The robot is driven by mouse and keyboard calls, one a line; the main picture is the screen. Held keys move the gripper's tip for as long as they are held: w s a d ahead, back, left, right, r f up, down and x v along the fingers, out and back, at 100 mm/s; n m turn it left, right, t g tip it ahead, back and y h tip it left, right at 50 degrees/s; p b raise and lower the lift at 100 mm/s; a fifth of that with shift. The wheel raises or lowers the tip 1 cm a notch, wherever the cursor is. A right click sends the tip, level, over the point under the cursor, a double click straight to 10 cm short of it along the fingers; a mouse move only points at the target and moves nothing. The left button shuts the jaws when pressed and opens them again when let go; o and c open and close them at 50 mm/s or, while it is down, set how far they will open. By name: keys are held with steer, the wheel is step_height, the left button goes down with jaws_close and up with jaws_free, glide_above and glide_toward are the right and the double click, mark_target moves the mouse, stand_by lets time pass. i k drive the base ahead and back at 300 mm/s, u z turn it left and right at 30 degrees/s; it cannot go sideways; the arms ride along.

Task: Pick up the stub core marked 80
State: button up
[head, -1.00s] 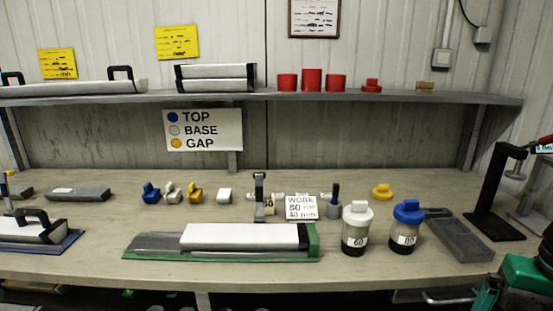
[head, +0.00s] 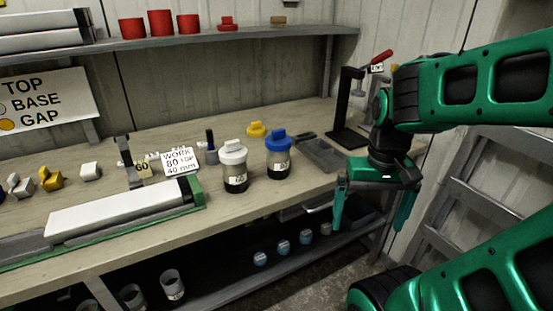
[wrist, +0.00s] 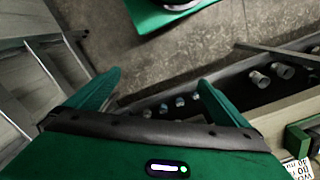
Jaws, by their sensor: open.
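My gripper (head: 368,231) is open and empty, fingers pointing down, in front of the bench's right end; it also shows in the wrist view (wrist: 160,77). Several short cylinders with pale or blue tops stand in a row on the lower shelf, such as one blue-topped cylinder (head: 283,247), left of and below my gripper. Their marks are too small to read, so I cannot tell which is the stub core marked 80. On the bench stand a white-capped jar marked 60 (head: 235,178) and a blue-capped jar (head: 278,168), its label reading like 80.
A sign (head: 181,161) reads WORK 80 TOP 40 mm. A grey tray (head: 322,155) and a black stand (head: 347,115) are at the bench's right end. Clear cups (head: 172,286) stand on the lower shelf's left. A ladder-like frame (head: 480,190) is at right. Bare floor shows below my gripper.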

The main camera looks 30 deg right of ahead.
mark_target(278, 168)
steer(key=z, duration=2.15)
steer(key=k, duration=1.2)
steer(key=u, duration=0.55)
steer(key=i, duration=1)
steer(key=z, duration=0.05)
